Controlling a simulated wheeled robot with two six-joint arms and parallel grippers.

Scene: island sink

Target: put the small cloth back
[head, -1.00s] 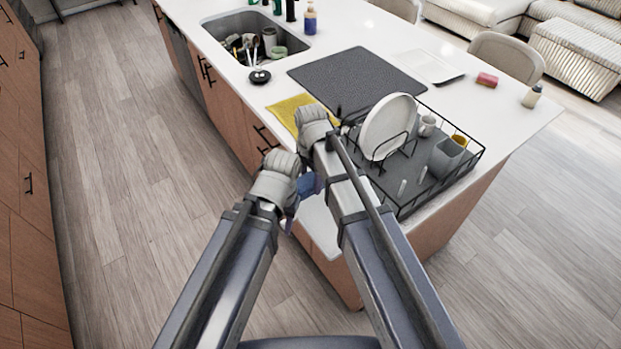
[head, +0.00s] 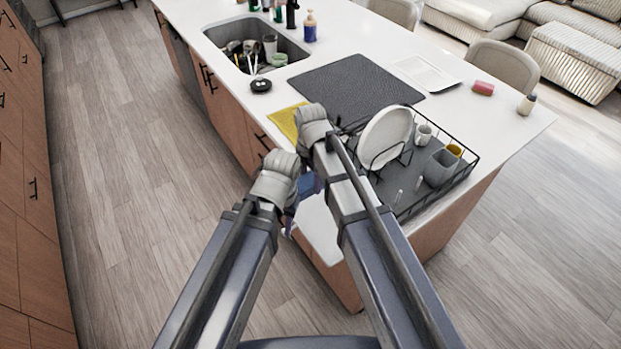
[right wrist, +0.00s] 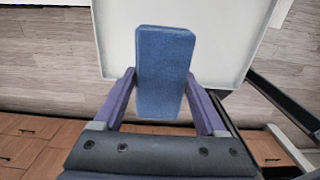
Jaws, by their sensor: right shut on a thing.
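A small blue cloth (right wrist: 165,75), thick and block-shaped, sits between the two purple fingers of my right gripper (right wrist: 160,78), which is shut on it. In the head view a bit of the blue cloth (head: 309,186) shows between my two forearms; the rest is hidden. My left gripper (head: 290,218) hangs beside it near the island's front edge, mostly hidden behind its own wrist, so its jaws cannot be made out. A yellow cloth (head: 284,121) lies flat on the counter, partly behind my right wrist.
A sink (head: 300,50) with dishes lies further back. The floor to the left is clear.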

